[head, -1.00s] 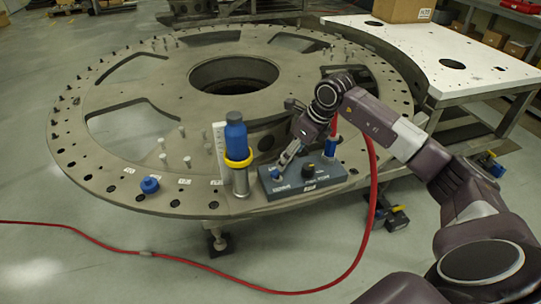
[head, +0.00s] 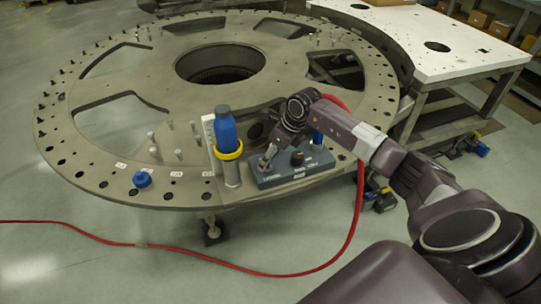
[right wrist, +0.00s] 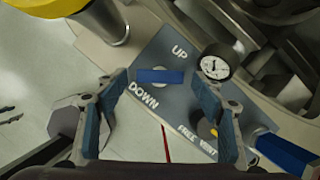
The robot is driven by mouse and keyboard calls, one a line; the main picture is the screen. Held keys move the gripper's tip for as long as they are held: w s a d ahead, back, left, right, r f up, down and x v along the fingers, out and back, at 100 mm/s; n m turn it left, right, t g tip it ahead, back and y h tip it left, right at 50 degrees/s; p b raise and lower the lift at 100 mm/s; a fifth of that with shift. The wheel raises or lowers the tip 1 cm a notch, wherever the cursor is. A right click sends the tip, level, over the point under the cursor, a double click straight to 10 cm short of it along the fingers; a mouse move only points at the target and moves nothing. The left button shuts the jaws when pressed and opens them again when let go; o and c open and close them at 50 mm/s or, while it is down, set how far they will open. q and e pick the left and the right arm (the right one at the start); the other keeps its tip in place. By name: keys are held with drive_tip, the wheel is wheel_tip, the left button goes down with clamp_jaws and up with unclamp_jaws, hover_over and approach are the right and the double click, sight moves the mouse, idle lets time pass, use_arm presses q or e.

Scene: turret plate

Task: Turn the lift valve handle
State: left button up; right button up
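The lift valve handle (right wrist: 160,76) is a short blue bar on the grey control box, between the labels UP and DOWN in the right wrist view. The box (head: 300,173) sits at the near edge of the round turret plate (head: 95,175) in the head view. My right gripper (head: 265,163) points down over the left part of the box. In the wrist view it (right wrist: 163,100) is open, with one finger on each side of the handle's line, apart from it and empty. The handle is hidden by the gripper in the head view. My left gripper is not in view.
A blue bottle-like part in a yellow ring (head: 229,152) stands just left of the box. A gauge (right wrist: 217,63) and a second knob (head: 297,158) are on the box. A red hose (head: 345,225) runs over the floor. A blue cap (head: 142,180) lies on the plate.

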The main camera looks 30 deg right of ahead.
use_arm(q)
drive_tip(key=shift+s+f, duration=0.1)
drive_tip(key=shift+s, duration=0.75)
use_arm(e)
drive_tip(key=c, duration=1.1)
drive_tip(key=m, duration=0.1)
drive_tip(key=m+h+b, duration=0.1)
drive_tip(key=m, duration=0.1)
drive_tip(key=shift+a+m, duration=0.2)
drive_tip(key=shift+m, duration=0.1)
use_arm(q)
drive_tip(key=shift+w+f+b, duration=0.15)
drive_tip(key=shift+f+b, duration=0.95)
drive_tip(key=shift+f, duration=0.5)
use_arm(e)
drive_tip(key=shift+a+m+h, duration=0.15)
drive_tip(key=shift+m+h, duration=0.75)
drive_tip(key=shift+m, duration=1)
drive_tip(key=o, duration=1.1)
drive_tip(key=shift+o, duration=0.2)
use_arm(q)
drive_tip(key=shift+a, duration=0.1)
